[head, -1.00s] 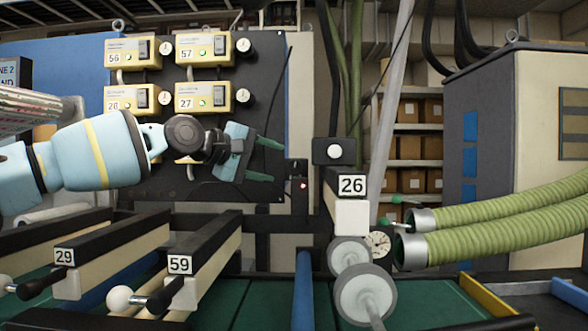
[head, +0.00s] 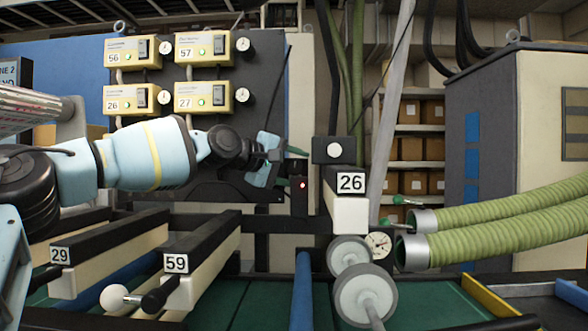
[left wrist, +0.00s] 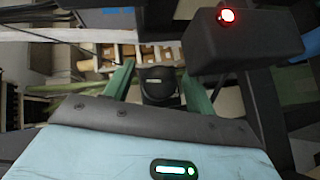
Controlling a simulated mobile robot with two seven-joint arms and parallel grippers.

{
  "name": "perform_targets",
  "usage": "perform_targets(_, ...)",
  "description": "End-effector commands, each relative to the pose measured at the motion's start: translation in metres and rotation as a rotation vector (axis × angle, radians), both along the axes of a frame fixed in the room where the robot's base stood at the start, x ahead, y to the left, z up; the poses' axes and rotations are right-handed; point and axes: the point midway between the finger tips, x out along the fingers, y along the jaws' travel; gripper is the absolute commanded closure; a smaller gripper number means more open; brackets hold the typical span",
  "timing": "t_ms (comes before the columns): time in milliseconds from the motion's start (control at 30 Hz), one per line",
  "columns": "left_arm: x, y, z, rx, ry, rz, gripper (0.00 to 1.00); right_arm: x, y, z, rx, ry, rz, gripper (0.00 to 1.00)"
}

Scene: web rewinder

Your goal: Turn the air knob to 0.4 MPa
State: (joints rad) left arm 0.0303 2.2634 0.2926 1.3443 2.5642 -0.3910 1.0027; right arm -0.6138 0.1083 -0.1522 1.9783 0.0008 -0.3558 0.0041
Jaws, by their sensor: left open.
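My left gripper (head: 294,166) reaches in from the left with its green fingers apart, close to a dark box with a red light (head: 303,188). In the left wrist view, a round black knob (left wrist: 158,84) with a pale mark sits between the two open fingers (left wrist: 158,90), with gaps on both sides; it looks like the air knob. In the head view a small dark part (head: 299,167) above the red light may be this knob, partly hidden. A small round gauge (head: 379,245) has a white dial; its reading is too small to tell. My right gripper is not in view.
The red-light box also fills the upper right of the left wrist view (left wrist: 240,42), close to the fingers. A dark box with a white button (head: 334,150) stands just right of the gripper. Yellow control units (head: 203,95) are on the panel behind. Green hoses (head: 500,222) lie right.

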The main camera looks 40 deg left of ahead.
Motion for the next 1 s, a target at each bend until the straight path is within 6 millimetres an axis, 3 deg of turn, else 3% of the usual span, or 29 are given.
perform_targets(167, -0.0002, 0.0, 0.0005, 0.0, -0.001, 0.0, 0.46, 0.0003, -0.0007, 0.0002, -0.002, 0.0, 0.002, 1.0)
perform_targets(500, -0.0004, 0.0002, 0.0004, 0.0, -0.001, 0.0, 0.89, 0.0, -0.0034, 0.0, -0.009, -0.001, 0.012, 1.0)
perform_targets(1000, 0.0006, 0.0001, 0.0005, 0.127, 0.106, 0.001, 0.89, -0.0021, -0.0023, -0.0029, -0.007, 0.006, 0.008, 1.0)
